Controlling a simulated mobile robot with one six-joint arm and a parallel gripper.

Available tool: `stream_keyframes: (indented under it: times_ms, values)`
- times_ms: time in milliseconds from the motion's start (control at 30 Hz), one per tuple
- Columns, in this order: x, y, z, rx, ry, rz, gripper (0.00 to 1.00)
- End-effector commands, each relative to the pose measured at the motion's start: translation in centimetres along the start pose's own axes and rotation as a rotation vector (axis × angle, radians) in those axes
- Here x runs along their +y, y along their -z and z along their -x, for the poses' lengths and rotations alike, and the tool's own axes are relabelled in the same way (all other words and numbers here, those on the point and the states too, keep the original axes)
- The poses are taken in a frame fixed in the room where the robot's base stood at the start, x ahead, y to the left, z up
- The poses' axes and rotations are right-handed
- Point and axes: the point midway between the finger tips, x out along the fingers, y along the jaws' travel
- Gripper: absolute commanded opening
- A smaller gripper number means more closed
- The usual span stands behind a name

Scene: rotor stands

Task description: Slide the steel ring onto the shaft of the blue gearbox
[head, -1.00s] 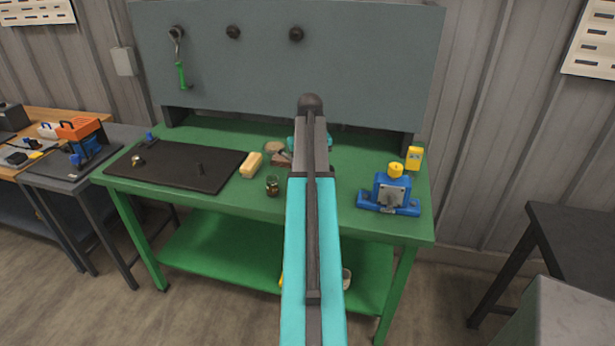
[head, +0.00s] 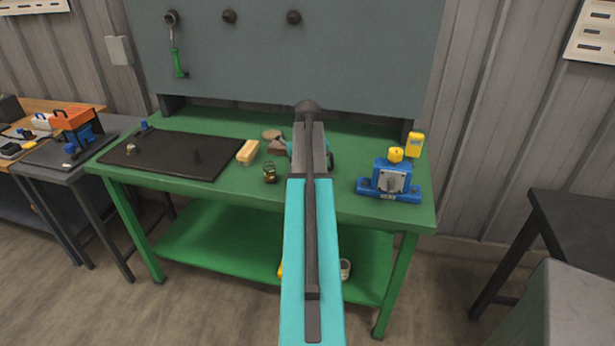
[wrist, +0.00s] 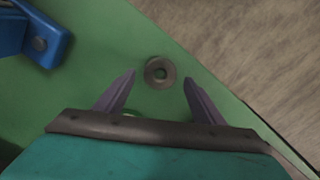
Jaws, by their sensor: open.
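The steel ring (wrist: 151,77) is a small grey washer-like disc with a dark hole, lying flat on the green bench top in the wrist view. My gripper (wrist: 160,76) is open, its two fingers apart with the ring between and near their tips, neither visibly touching it. In the head view my arm hides the ring and most of the gripper. The blue gearbox (head: 378,184) stands at the right end of the bench, with a grey front plate and a yellow cap on top. Its shaft is too small to make out clearly. Its blue edge shows upper left in the wrist view (wrist: 28,36).
The green bench (head: 235,190) has its front edge close to the ring. A black mat (head: 170,158), a wooden-coloured block (head: 248,151), a small dark jar-like item (head: 270,172) and a yellow box (head: 416,143) stand on it. A grey back panel (head: 370,60) rises behind.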

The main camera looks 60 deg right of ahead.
Motion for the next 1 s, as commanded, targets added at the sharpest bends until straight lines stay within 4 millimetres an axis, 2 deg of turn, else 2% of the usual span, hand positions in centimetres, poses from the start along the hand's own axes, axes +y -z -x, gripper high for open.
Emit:
stream_keyframes:
  times_ms: [100,300,700,767,967,1000]
  values:
    - [0.0,0.0,-1.2,0.0,0.0,0.0,0.63]
    - [-0.1,0.0,-2.4,0.0,0.0,0.001,0.63]
    - [-0.1,0.1,-2.6,0.0,0.0,0.002,0.63]
    - [-0.1,0.1,-2.6,0.0,0.0,0.002,0.54]
    - [-0.1,0.1,-2.6,0.001,0.0,0.002,0.21]
    - [-0.2,0.1,-2.5,0.001,0.0,0.003,0.21]
